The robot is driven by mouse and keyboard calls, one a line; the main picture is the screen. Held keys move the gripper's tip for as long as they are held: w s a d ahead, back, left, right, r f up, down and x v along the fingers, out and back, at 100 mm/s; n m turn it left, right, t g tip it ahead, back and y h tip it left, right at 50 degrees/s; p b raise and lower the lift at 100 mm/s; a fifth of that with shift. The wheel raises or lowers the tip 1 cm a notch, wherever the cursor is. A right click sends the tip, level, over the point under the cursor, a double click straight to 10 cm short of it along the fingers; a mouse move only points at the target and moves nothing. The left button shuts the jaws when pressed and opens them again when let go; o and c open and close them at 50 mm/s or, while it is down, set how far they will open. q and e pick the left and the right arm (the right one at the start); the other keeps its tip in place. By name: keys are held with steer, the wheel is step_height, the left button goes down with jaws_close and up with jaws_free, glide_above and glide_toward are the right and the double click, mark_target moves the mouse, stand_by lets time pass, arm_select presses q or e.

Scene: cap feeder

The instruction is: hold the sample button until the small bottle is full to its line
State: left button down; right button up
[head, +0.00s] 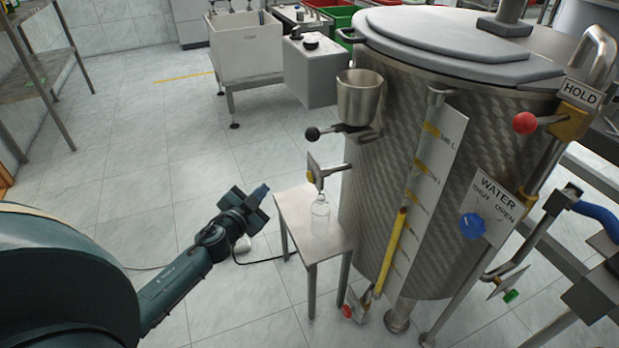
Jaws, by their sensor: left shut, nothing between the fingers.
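The small clear bottle (320,212) stands upright on a small steel side table (335,241), under a sample tap (328,173) on the side of the steel tank. The tap carries a small plate and a yellowish part; I cannot clearly make out the sample button. The bottle's line and its fill level are too small to tell. My left gripper (261,193) is shut and empty, to the left of the bottle and side table, apart from both. My right gripper is not in view.
The large tank (460,130) fills the right side, with a metal cup (359,98), a black-knobbed lever (313,134), a red-knobbed lever (525,123) by a HOLD sign and a blue WATER knob (473,225). Open tiled floor lies left of the table.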

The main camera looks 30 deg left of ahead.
mark_target(311, 177)
arm_select(q)
steer(key=w+d, duration=0.5)
steer(key=w, duration=0.1)
steer(key=shift+w+d, duration=0.35)
stand_by(2.0)
steer(key=shift+w+d, duration=0.3)
steer(key=shift+w, duration=0.05)
steer(key=shift+w+d, duration=0.3)
steer(key=shift+w, duration=0.05)
stand_by(4.4)
